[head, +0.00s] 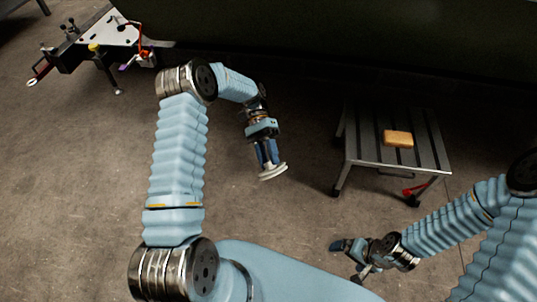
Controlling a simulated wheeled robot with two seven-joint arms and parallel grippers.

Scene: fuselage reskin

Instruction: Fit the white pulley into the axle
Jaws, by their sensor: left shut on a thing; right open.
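The white pulley (272,172) is a pale disc held at the tip of my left gripper (268,158), above the floor near the middle of the head view. The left gripper is shut on it, and the fingers hide part of its upper side. My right gripper (345,258) is open and empty, low at the lower right over the bare floor. I cannot tell which part in view is the axle. A fixture with a white plate (108,38) stands at the upper left, well away from the pulley.
A low slatted grey table (362,142) stands at the right with a tan block (398,139) on top. A red-handled thing (414,190) is at its front right leg. The dark fuselage (330,30) spans the top. The brown floor between is clear.

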